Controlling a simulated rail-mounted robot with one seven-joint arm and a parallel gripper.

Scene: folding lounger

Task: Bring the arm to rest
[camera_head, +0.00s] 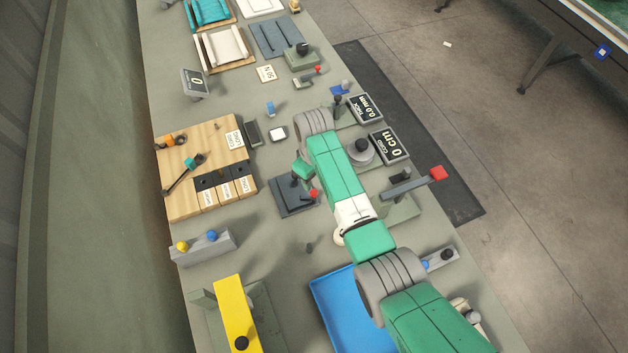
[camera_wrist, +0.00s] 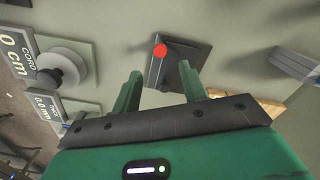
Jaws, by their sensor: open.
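My arm is green with grey ribbed joints and reaches from the lower right over the bench (camera_head: 290,255) in the head view. My gripper (camera_head: 302,172) is small there and partly hidden by my own arm. It is above the bench near a dark plate (camera_head: 288,200) with a red knob (camera_head: 314,193). In the wrist view my gripper (camera_wrist: 160,70) has two green fingers spread apart with nothing between them. The dark plate (camera_wrist: 178,66) and red knob (camera_wrist: 160,50) lie beyond the fingertips, and a gap seems to remain.
A wooden block with labelled slots (camera_head: 185,140) stands left of my gripper. A CORD display (camera_head: 388,145) and spool (camera_head: 360,151) stand right of the arm. A blue tray (camera_head: 335,310) and yellow bar (camera_head: 235,312) are nearer. Bare bench lies between them.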

